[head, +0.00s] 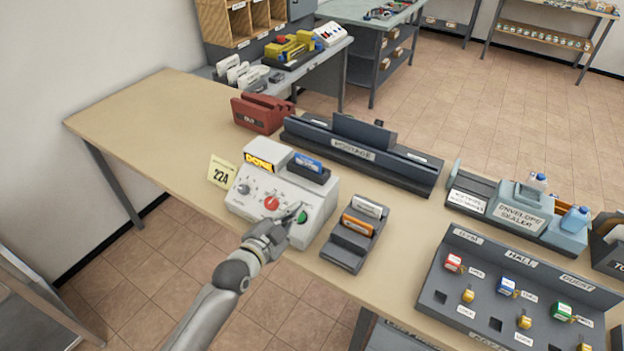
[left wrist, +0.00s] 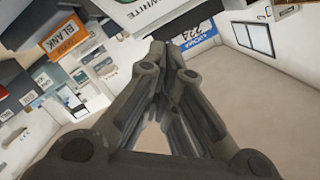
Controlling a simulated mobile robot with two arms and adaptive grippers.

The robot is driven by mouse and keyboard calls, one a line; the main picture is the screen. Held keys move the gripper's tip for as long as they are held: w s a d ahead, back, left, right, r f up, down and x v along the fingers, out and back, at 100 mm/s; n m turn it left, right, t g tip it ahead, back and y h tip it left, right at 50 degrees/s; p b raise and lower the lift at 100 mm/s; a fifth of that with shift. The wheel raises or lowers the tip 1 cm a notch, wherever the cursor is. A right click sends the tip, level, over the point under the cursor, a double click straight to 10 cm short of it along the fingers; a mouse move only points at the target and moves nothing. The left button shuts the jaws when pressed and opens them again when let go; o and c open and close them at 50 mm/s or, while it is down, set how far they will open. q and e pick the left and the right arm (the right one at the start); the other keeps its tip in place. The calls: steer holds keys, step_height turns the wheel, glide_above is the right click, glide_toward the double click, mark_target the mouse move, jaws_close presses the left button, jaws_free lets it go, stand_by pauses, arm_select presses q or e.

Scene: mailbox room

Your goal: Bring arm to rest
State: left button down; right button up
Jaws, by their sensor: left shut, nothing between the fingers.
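My left arm reaches in from the bottom of the head view. Its gripper (head: 293,213) is shut and empty, with the fingertips in front of a white control box (head: 252,198) on the tan table. The tips are close to a green button (head: 303,216); I cannot tell whether they touch it. The box also has a red knob (head: 271,203), a yellow "DONE" sign (head: 259,162) and a blue card (head: 307,163) in a dark slot on top. In the left wrist view the shut fingers (left wrist: 160,58) meet at their tips. My right gripper is not in view.
A small tray with an orange card (head: 357,226) stands right of the box. A dark postage rack (head: 360,150), envelope sealer (head: 514,217) and key panel (head: 480,300) lie further right. A yellow "224" tag (head: 221,173) is left of the box. The table's left end (head: 150,125) is clear.

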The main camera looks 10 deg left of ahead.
arm_select(q)
steer(key=s+a+f+n+g+y, duration=0.1)
steer(key=s+f+n+g, duration=0.2)
steer(key=s, duration=0.7)
steer(key=s+a+f+n+g+y, duration=0.15)
steer(key=s+n+g, duration=0.3)
steer(key=s, duration=0.65)
steer(key=s+a+f+n+g+y, duration=0.15)
steer(key=s+g, duration=0.35)
steer(key=s, duration=0.5)
step_height(320, 180, down, 30)
steer(key=s+b, duration=0.2)
steer(key=b, duration=0.2)
steer(key=s+a+f+g+b, duration=0.2)
steer(key=s+a+f+b, duration=0.1)
steer(key=s+f, duration=1.3)
step_height(320, 180, down, 4)
steer(key=shift+s+r+b, duration=0.2)
steer(key=shift+r+b, duration=0.05)
steer(key=shift+b, duration=0.2)
